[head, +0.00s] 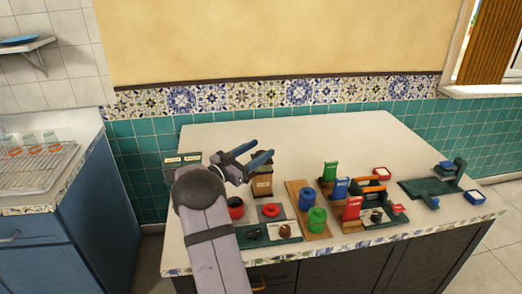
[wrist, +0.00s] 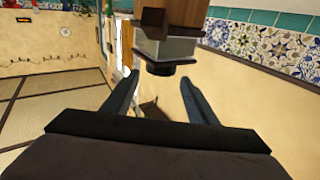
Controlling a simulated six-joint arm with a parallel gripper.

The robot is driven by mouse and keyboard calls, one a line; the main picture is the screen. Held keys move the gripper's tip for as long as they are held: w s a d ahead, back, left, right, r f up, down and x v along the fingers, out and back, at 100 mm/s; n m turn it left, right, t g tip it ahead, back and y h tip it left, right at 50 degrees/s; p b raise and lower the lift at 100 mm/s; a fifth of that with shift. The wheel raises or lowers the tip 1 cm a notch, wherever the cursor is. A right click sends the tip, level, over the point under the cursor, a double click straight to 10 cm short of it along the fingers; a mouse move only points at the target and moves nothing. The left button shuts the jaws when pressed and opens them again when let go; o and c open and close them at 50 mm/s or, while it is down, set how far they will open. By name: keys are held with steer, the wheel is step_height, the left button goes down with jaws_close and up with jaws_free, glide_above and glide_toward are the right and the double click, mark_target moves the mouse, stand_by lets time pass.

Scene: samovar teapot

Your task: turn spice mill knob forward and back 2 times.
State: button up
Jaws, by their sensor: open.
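My gripper (head: 256,152) is open and empty, above the back left part of the counter. In the wrist view its two blue fingers (wrist: 160,78) are spread wide. A wooden body with a pale grey section and a dark round knob (wrist: 168,69) shows at the top middle there; it looks like the spice mill. The knob lies near the fingertips, between their lines, and neither finger visibly touches it. In the head view a brown labelled box (head: 263,187) stands beside the gripper; I cannot tell whether it is the mill. My arm hides part of the counter.
A red-topped pot (head: 236,208), a red disc (head: 270,211) and a green canister (head: 317,220) stand near the counter's front. A red, blue and green group and a dark green stand (head: 428,188) are farther right. The back right counter (head: 345,135) is clear.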

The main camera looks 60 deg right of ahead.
steer(key=d+r+n+t, duration=0.1)
steer(key=s+d+r+n+t+h, duration=0.1)
steer(key=t, duration=0.1)
steer(key=shift+s+d+n+t, duration=0.1)
steer(key=shift+n+t, duration=0.25)
steer(key=shift+t, duration=0.25)
steer(key=shift+s+d+n+t, duration=0.1)
steer(key=shift+n+t, duration=0.25)
steer(key=shift+t, duration=0.25)
steer(key=shift+s+a+f+n+t, duration=0.1)
steer(key=shift+n+t, duration=0.6)
steer(key=shift+t, duration=0.3)
steer(key=shift+s+a+f+n+t+y, duration=0.2)
steer(key=shift+a+f+n+t+y, duration=0.7)
steer(key=shift+t, duration=0.35)
steer(key=shift+s+a+f+n+t+y, duration=0.15)
steer(key=shift+a+f+n+t+y, duration=0.75)
steer(key=shift+t, duration=0.35)
steer(key=shift+w+d, duration=0.1)
steer(key=p+x, duration=0.2)
steer(key=x, duration=0.5)
steer(key=shift+d+f, duration=0.1)
